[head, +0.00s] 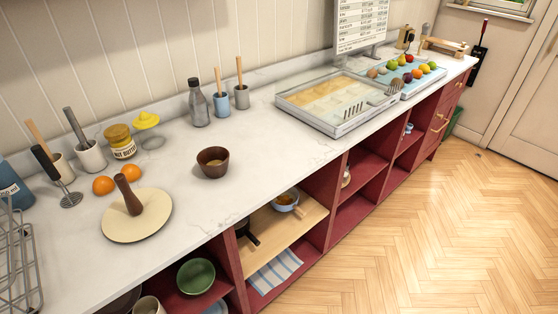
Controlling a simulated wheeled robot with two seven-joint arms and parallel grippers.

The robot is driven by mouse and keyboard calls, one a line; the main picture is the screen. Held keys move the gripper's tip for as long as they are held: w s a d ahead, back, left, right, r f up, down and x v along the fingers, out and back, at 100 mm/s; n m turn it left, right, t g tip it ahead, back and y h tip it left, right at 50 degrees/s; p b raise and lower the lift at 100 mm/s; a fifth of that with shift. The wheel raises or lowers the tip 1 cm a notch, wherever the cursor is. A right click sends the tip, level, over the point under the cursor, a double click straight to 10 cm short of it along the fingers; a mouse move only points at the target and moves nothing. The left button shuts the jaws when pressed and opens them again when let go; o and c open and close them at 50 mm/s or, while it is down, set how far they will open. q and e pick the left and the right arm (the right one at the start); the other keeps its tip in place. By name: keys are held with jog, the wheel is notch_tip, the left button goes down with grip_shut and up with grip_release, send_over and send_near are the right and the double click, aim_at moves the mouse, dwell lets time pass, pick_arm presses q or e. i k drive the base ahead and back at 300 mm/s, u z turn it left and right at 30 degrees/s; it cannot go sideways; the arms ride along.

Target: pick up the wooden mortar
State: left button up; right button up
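The wooden mortar, a small dark brown bowl (212,163), stands upright on the white marble counter in the head view, left of the middle. Its inside looks empty. Neither of my grippers shows in the head view.
Two oranges (103,186), a nut butter jar (120,142), a grey bottle (198,103) and utensil cups (222,103) stand along the back. A wire rack (18,265) is at the left edge, a tray (335,104) to the right. The counter around the bowl is clear.

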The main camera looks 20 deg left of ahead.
aim_at(214, 160)
jog(key=z, duration=0.75)
jog(key=i, duration=1.25)
jog(key=u, duration=2.45)
